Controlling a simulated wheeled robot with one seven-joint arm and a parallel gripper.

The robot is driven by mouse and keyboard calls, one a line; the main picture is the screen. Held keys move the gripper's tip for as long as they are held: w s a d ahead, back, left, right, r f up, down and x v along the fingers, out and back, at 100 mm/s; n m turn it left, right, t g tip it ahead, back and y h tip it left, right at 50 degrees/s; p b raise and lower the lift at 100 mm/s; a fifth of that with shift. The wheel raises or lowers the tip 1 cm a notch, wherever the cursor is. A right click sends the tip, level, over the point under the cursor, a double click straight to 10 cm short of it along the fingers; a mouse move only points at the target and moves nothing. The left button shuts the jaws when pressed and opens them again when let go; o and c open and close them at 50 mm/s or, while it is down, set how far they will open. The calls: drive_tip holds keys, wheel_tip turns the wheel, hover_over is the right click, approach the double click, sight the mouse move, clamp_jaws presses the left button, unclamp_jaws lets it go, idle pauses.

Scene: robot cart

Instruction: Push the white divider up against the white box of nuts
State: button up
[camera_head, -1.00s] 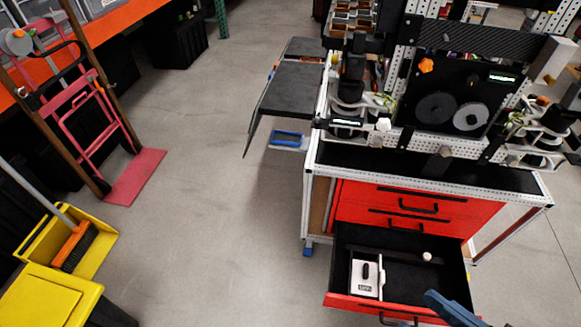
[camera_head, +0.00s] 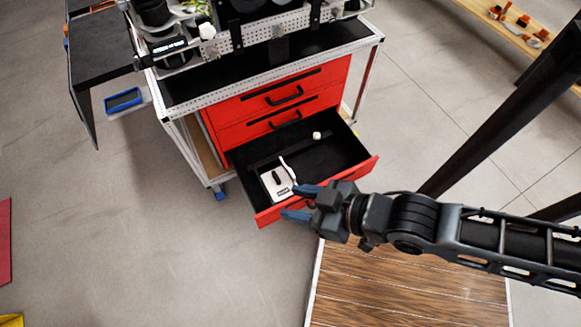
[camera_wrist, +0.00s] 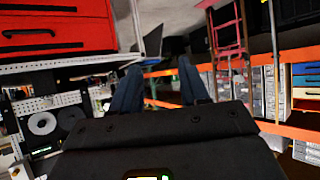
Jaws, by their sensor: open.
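The white box (camera_head: 272,184) with a dark slot or handle on it sits in the front left of the open drawer (camera_head: 335,158). The white divider (camera_head: 287,168) is a thin upright strip at the box's right side; I cannot tell whether they touch. My gripper (camera_head: 290,202) is open and empty, its blue fingers pointing left at the drawer's red front, overlapping it near the box in the head view. Its height above the drawer is unclear. The wrist view shows the two blue fingers (camera_wrist: 158,88) apart with nothing between them; box and divider are not in that view.
A small white round object (camera_head: 316,135) lies at the drawer's back right. The red cabinet (camera_head: 285,98) with closed drawers stands behind. A wood-topped surface (camera_head: 400,285) is below my arm. Open floor lies to the left.

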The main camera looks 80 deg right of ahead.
drive_tip(key=w+d+f+m+g+h+b, duration=0.1)
drive_tip(key=w+d+f+g+b, duration=0.1)
drive_tip(key=f, duration=0.6)
drive_tip(key=w+d+f+m+g+b, duration=0.1)
drive_tip(key=w+d+f+b, duration=0.15)
drive_tip(key=f, duration=0.65)
drive_tip(key=m+g+y+b, duration=0.3)
drive_tip(key=m+g+b, duration=0.3)
drive_tip(key=g+b, duration=0.3)
hover_over(291, 171)
drive_tip(key=shift+t, duration=0.3)
wheel_tip(291, 171, down, 19)
drive_tip(key=shift+f+b, duration=0.1)
drive_tip(key=shift+b, duration=0.25)
drive_tip(key=shift+f+b, duration=1.65)
drive_tip(key=shift+f, duration=2.15)
clamp_jaws()
